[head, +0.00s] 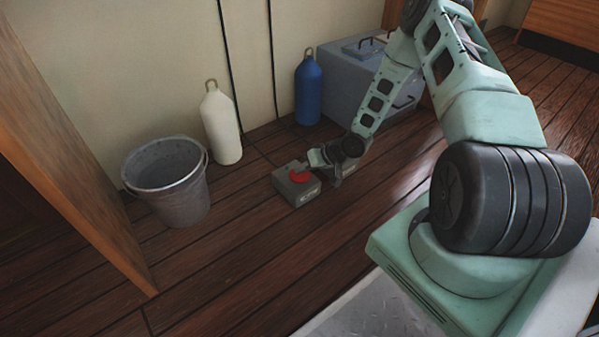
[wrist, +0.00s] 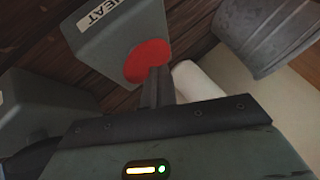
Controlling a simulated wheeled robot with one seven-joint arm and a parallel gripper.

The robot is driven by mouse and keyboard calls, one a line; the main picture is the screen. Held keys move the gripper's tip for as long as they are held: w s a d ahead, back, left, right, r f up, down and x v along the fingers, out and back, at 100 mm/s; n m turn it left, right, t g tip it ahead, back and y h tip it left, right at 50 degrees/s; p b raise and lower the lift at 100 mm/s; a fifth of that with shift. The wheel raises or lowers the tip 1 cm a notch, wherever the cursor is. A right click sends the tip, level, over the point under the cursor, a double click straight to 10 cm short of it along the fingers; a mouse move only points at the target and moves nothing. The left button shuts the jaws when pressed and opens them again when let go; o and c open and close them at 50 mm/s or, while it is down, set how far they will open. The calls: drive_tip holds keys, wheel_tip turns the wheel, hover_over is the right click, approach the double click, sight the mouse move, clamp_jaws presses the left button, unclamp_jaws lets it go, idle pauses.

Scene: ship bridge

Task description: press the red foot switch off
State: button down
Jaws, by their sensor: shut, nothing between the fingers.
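The red foot switch (head: 297,190) is a small grey box on the wooden floor with a round red button on it. In the wrist view the box (wrist: 112,32) carries a white label reading "HEAT", and its red button (wrist: 143,58) shows at the edge nearest my gripper. My gripper (wrist: 158,70) is shut and empty, with its fingertips overlapping the edge of the red button. In the head view my gripper (head: 310,168) is right beside the switch. I cannot tell whether the tips touch the button or whether it is pressed down.
A second grey box (wrist: 38,105) lies close beside the switch, mostly behind my gripper in the head view. A metal bucket (head: 178,205), a white bottle (head: 222,125), a blue bottle (head: 308,90) and a grey chest (head: 345,85) stand along the wall. Floor in front is clear.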

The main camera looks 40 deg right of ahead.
sight(303, 175)
drive_tip(key=shift+r+p, duration=0.4)
drive_tip(key=shift+p, duration=0.1)
wheel_tip(303, 175, up, 6)
drive_tip(key=p, duration=0.6)
idle(0.4)
